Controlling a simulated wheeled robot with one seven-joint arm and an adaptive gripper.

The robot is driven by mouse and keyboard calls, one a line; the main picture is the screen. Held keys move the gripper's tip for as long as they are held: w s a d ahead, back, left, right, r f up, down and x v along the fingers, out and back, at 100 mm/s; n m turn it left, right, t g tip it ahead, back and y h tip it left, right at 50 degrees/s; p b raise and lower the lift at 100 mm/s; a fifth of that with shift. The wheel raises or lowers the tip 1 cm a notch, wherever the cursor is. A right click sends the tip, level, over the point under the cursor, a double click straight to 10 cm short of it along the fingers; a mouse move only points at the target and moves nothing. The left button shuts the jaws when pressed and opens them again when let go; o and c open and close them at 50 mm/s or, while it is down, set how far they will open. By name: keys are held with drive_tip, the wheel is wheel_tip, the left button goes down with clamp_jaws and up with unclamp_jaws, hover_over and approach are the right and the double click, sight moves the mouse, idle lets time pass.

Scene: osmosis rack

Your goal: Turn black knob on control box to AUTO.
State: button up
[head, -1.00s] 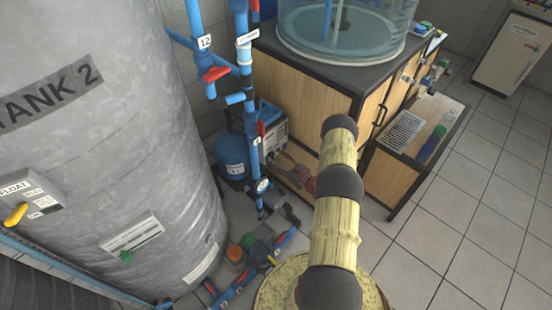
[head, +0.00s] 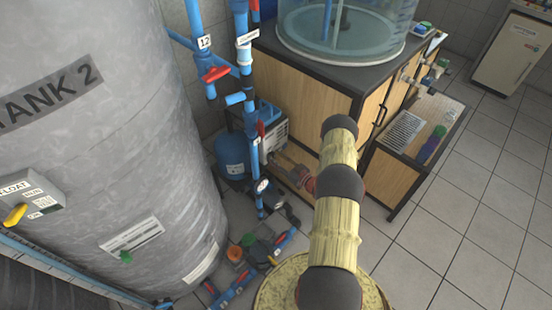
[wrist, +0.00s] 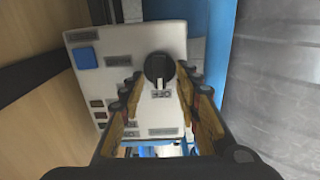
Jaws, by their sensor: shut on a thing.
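The control box (wrist: 95,62) fills the middle of the wrist view, a pale panel with labels and a blue square. Its black knob (wrist: 155,66) has a white pointer aimed down in the picture, toward a small label too blurred to read. My gripper (wrist: 160,80) is shut on the knob, one finger on each side. In the head view the control box (head: 275,133) is beside the wooden cabinet, behind the blue pipes, and my gripper (head: 281,168) reaches its front. The knob is hidden there.
The wooden cabinet (head: 300,85) stands close to the right of the box. Blue pipes (head: 248,110) run upright in front of it. The large grey tank (head: 130,170) is at left, with a blue vessel (head: 231,155) between. Tiled floor is open at right.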

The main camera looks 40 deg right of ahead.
drive_tip(key=m+b, duration=0.1)
drive_tip(key=m, duration=0.2)
drive_tip(key=m+b, duration=0.1)
drive_tip(key=m, duration=0.2)
drive_tip(key=d+m+b, duration=0.1)
drive_tip(key=m, duration=0.2)
drive_tip(key=shift+f, duration=0.15)
drive_tip(key=shift+m, duration=0.4)
drive_tip(key=o, duration=1.1)
drive_tip(key=s, duration=1.2)
drive_tip(key=shift+d, duration=0.4)
